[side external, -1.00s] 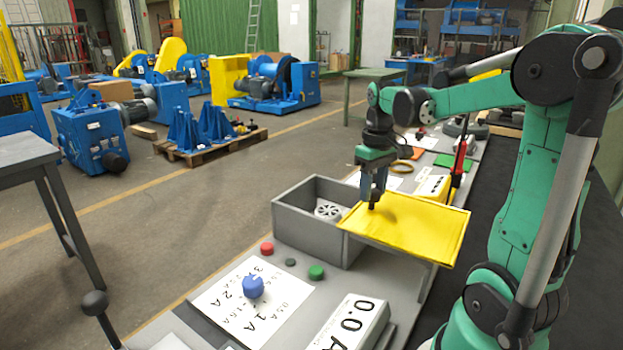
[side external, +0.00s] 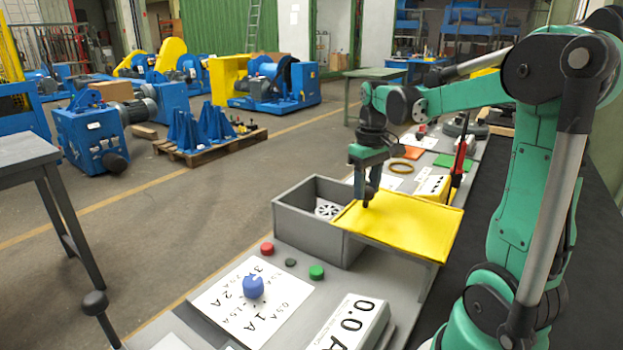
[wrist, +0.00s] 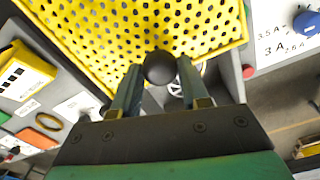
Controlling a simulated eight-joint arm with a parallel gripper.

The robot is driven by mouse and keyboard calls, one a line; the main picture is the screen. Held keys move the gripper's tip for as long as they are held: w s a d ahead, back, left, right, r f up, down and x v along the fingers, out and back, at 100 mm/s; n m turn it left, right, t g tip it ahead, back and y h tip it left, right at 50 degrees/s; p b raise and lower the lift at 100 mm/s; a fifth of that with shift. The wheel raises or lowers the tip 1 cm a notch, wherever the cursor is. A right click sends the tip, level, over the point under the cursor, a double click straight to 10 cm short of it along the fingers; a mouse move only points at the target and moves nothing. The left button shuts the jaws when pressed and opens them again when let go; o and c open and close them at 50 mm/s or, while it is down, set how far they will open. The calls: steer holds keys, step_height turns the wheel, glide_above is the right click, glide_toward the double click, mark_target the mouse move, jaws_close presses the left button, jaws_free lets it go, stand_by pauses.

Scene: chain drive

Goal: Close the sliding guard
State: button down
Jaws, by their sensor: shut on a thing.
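The yellow sliding guard (side external: 407,224) is a flat perforated plate beside and partly over the grey box (side external: 293,217). Its left part covers the right part of the box; the left part of the box is open, with a white spoked wheel (side external: 327,208) inside. My gripper (side external: 366,201) points down at the guard's left edge. In the wrist view the guard (wrist: 120,38) fills the upper middle, and my gripper (wrist: 158,88) is shut on a dark round knob (wrist: 159,67) at the guard's edge. The wheel (wrist: 174,88) shows partly behind my fingers.
Red (side external: 267,249) and green (side external: 316,272) buttons sit in front of the box. A blue dial (side external: 253,287) on a white scale and a 0.0 A display (side external: 349,325) are nearer. A yellow block (side external: 432,188) stands behind the guard.

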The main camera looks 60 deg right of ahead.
steer(key=w, duration=1.5)
steer(key=shift+w, duration=0.4)
steer(key=shift+a, duration=0.1)
steer(key=shift+c, duration=2.1)
jaws_free()
step_height(320, 180, up, 6)
steer(key=shift+f, duration=0.2)
